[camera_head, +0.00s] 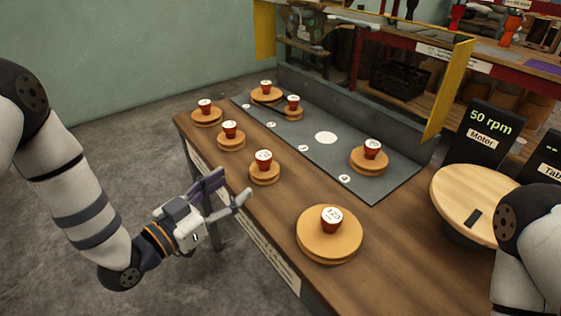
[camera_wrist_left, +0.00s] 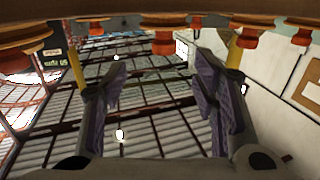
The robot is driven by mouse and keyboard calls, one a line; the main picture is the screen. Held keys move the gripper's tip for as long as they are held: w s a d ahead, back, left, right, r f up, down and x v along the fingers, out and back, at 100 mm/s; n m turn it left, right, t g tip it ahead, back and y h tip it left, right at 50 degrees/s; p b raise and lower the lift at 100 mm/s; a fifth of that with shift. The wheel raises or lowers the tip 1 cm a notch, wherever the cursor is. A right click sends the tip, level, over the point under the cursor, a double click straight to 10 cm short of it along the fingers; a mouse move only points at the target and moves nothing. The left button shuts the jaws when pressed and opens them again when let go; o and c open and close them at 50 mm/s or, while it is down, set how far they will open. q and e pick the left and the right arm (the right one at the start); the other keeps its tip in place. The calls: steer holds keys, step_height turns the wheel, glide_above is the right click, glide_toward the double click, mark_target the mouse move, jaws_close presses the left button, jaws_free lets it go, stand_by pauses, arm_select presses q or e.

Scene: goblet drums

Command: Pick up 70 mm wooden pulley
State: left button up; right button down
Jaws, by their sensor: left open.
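Several round wooden pulleys with red knobs and white number caps are in the head view. One large pulley (camera_head: 328,245) lies at the front of the bench. Smaller ones include a near-left pulley (camera_head: 265,176), a left pulley (camera_head: 231,141), a far-left pulley (camera_head: 206,117) and a pulley on the grey plate (camera_head: 369,162). The small caps are too small to read, so I cannot tell which is 70 mm. My left gripper (camera_head: 228,195) is open and empty beside the bench's left edge. The left wrist view shows its spread purple fingers (camera_wrist_left: 157,92). My right gripper is out of view.
The grey plate (camera_head: 325,138) with numbered spots lies on the wooden bench (camera_head: 400,240). A round wooden turntable (camera_head: 465,200) stands at the right below a "50 rpm" motor display (camera_head: 490,125). A yellow post (camera_head: 446,90) rises behind the plate.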

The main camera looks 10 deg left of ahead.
mark_target(258, 160)
arm_select(q)
steer(key=x, duration=0.8)
steer(key=r+b+x, duration=0.1)
steer(key=x, duration=0.3)
steer(key=shift+w+a, duration=0.2)
steer(key=shift+a, duration=0.05)
steer(key=c, duration=1.3)
